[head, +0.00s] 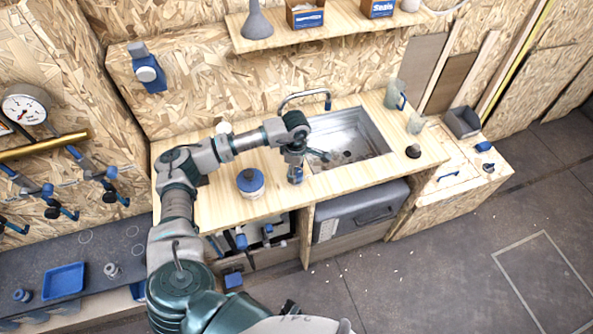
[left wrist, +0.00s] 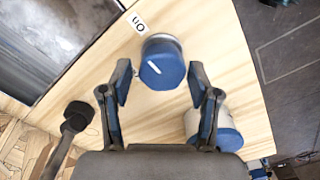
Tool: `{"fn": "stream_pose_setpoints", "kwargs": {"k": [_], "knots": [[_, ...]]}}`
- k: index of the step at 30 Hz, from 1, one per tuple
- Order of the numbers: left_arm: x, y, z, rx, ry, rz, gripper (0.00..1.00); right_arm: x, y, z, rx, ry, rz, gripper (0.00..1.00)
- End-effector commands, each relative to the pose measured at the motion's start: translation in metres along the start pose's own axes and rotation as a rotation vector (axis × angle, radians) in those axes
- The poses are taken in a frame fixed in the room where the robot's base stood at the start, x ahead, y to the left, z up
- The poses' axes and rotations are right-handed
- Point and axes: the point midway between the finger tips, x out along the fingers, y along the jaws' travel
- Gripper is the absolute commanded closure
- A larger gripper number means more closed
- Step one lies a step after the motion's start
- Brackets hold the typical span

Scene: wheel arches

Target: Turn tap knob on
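The tap knob (left wrist: 163,64) is a blue round knob with a white line on top. It stands on the wooden counter beside a white label reading "On" (left wrist: 138,23). My left gripper (left wrist: 159,70) is open, with one blue-padded finger on each side of the knob's near part; I cannot tell whether they touch it. In the head view my left gripper (head: 295,165) points down over the counter, left of the sink (head: 350,137), and largely hides the knob. The curved tap spout (head: 303,95) is at the sink's back edge. My right gripper is not in view.
A white jar with a blue lid (head: 250,181) stands close to the left gripper; it also shows in the left wrist view (left wrist: 213,130). A dark-headed object (left wrist: 75,117) is on the gripper's other side.

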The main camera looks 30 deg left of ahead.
Motion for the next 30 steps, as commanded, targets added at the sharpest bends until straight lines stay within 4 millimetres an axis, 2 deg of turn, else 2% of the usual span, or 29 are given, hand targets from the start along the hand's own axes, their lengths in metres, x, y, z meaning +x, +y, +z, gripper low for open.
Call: {"fn": "stream_pose_setpoints", "kwargs": {"k": [9,13,17,24,30], "knots": [[0.001,-0.001,0.001,0.001,-0.001,-0.003,0.26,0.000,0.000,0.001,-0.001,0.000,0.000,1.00],[-0.008,-0.001,0.002,0.001,-0.002,-0.002,0.26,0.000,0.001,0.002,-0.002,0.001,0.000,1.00],[-0.032,0.000,0.001,0.000,-0.002,0.000,0.26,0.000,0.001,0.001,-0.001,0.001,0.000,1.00],[-0.086,0.001,0.000,0.000,-0.002,0.000,0.26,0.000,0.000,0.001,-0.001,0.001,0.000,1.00],[-0.112,0.001,-0.001,0.000,-0.002,-0.003,0.26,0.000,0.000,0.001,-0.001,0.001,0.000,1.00]]}}
